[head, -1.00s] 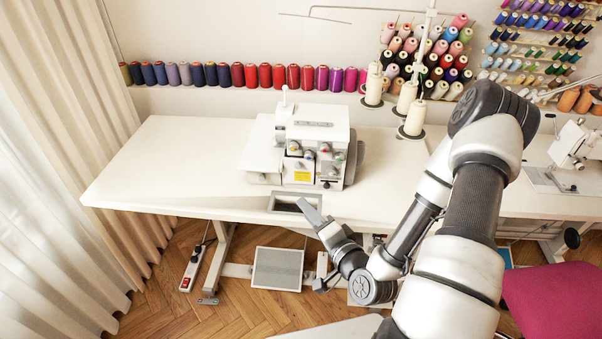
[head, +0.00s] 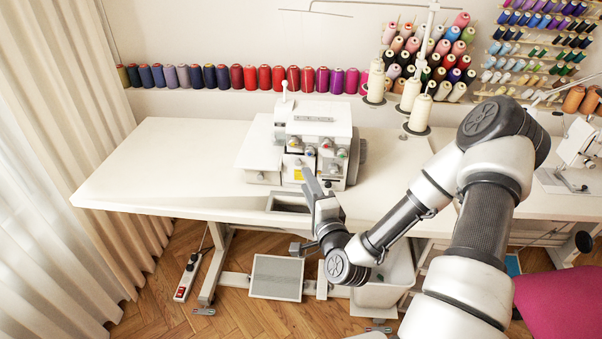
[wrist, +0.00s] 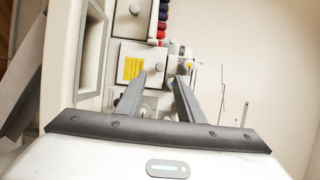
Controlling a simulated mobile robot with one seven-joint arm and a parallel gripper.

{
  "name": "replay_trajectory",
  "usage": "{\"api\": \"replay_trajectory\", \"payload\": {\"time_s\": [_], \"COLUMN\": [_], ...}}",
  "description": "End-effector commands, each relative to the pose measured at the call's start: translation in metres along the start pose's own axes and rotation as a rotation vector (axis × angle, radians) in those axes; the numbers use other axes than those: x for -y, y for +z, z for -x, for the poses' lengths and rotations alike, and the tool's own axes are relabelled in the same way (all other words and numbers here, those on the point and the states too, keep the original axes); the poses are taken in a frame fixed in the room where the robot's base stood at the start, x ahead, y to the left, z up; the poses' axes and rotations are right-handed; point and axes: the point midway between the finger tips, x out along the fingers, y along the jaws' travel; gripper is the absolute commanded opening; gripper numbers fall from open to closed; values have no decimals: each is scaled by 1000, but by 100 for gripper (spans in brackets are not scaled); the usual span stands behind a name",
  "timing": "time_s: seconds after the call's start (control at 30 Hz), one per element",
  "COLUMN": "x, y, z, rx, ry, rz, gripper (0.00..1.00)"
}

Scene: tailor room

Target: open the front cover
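The white overlock sewing machine (head: 312,132) stands on the table near its front edge. Its front cover (head: 298,175), with a yellow label, faces me and looks shut. In the wrist view the cover (wrist: 150,54) and label show tilted, just beyond the fingers. My gripper (head: 308,177) is in front of the machine, overlapping the right part of the cover in the head view. In the wrist view its two fingers (wrist: 158,80) are apart with nothing held between them. I cannot tell whether a fingertip touches the cover.
The white table (head: 170,170) is clear left of the machine. A recessed opening (head: 287,204) lies at its front edge. Thread cones (head: 419,112) stand behind to the right. A grey pedal (head: 276,277) and a bin (head: 385,285) are below.

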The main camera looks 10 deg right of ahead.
Motion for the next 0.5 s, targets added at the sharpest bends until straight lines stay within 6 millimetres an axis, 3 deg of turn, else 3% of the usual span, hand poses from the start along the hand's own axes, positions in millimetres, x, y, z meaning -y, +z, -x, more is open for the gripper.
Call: {"api": "replay_trajectory", "payload": {"time_s": [0.2,0.5], "x": [1,0], "y": [0,0], "z": [-43,-68], "rx": [0,0], "ry": [-2,0], "rz": [0,-1], "gripper": [34,34]}}
